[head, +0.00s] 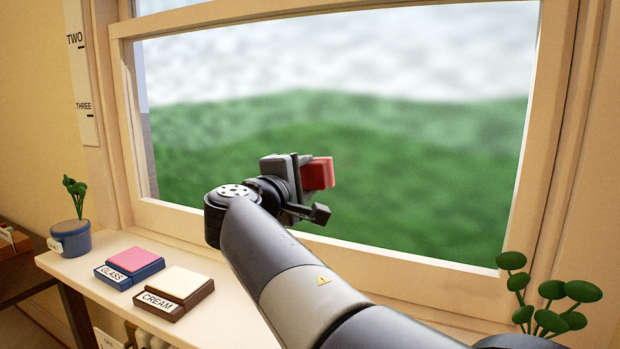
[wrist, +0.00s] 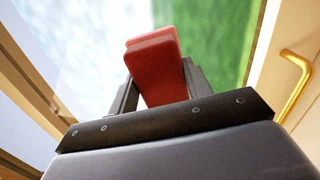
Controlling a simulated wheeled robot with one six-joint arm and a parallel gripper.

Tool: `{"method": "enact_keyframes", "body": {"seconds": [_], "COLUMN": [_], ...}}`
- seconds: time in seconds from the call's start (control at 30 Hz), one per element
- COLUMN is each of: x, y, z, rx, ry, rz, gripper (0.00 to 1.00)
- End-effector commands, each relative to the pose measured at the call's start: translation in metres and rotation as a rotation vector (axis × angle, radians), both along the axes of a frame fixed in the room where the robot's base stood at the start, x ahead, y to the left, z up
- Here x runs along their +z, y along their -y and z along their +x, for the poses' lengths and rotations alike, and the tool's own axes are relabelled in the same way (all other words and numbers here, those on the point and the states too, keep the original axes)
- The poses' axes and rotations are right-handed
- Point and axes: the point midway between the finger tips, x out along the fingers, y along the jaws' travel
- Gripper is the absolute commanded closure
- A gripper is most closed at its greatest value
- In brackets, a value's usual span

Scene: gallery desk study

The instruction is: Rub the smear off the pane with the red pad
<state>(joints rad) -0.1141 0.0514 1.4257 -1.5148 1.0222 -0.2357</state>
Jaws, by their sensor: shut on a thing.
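My gripper (head: 302,182) is shut on the red pad (head: 319,173) and holds it up in front of the window pane (head: 420,150). In the wrist view the red pad (wrist: 155,68) sits between the two dark fingers, with the pane (wrist: 85,50) beyond it. I cannot tell whether the pad touches the glass. Cloudy sky and green hills show through the pane. I cannot make out a distinct smear in either view; my arm and the pad hide part of the glass.
A sill shelf (head: 85,262) runs below the window. On it are a pink pad (head: 135,259) on a GLASS holder, a cream pad (head: 178,280) on a CREAM holder and a blue plant pot (head: 72,240). Another plant (head: 550,292) is at right. The wrist view shows a brass handle (wrist: 298,85).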

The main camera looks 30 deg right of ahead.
Motion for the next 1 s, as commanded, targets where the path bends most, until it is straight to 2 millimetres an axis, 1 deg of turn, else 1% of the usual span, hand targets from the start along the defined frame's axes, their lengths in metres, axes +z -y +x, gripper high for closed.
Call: {"method": "enact_keyframes", "body": {"seconds": [0.4,0.77,1.0], "x": [0.000,0.000,0.000], "y": [-0.003,-0.025,-0.026], "z": [-0.003,-0.019,-0.021], "rx": [0.000,0.002,0.000], "ry": [0.000,0.001,0.000], "rz": [0.000,0.000,0.000], "gripper": [0.71,0.71,0.71]}}
